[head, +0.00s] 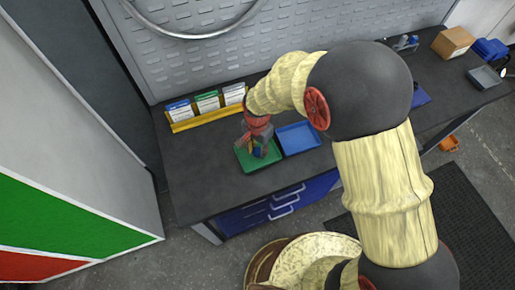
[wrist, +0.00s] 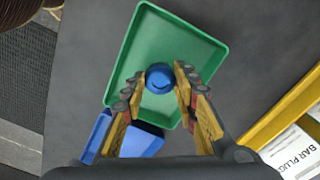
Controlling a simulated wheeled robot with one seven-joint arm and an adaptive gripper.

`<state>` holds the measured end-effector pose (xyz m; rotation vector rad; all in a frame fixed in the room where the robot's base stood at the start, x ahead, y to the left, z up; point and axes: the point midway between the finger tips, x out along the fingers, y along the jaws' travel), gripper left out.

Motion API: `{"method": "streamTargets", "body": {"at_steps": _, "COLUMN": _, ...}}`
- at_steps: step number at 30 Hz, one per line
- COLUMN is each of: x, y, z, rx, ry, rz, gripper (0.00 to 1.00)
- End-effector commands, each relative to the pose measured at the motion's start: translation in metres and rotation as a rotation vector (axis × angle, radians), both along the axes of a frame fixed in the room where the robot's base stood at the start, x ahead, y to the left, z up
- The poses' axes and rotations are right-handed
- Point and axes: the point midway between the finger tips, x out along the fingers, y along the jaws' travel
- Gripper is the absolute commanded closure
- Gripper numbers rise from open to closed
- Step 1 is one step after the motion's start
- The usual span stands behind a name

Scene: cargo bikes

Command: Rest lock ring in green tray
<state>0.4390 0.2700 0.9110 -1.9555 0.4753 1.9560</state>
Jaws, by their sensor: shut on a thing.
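The green tray (wrist: 190,36) lies on the dark bench top and fills the upper middle of the wrist view. In the head view the green tray (head: 245,163) sits near the bench's front edge. My gripper (wrist: 158,82) is shut on a small round blue part, the lock ring (wrist: 160,75), between its two fingertips. The ring is over the tray's inside, near its lower part in the wrist view. I cannot tell whether it touches the tray floor. In the head view my gripper (head: 258,150) comes down over the tray and hides part of it.
A blue tray (head: 298,138) stands just right of the green one. A yellow rack (head: 208,118) with several labelled cards stands behind, against the grey perforated panel (head: 190,60). The bench top left of the green tray is clear. A cardboard box (head: 452,42) is far right.

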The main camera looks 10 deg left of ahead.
Motion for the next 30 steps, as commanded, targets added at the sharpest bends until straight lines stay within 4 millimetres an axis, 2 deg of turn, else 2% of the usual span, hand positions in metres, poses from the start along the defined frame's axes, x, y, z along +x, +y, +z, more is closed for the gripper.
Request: {"method": "streamTargets", "body": {"at_steps": 30, "x": 0.0001, "y": 0.0, "z": -0.0098, "rx": 0.0, "ry": 0.0, "rz": 0.0, "gripper": 1.0}}
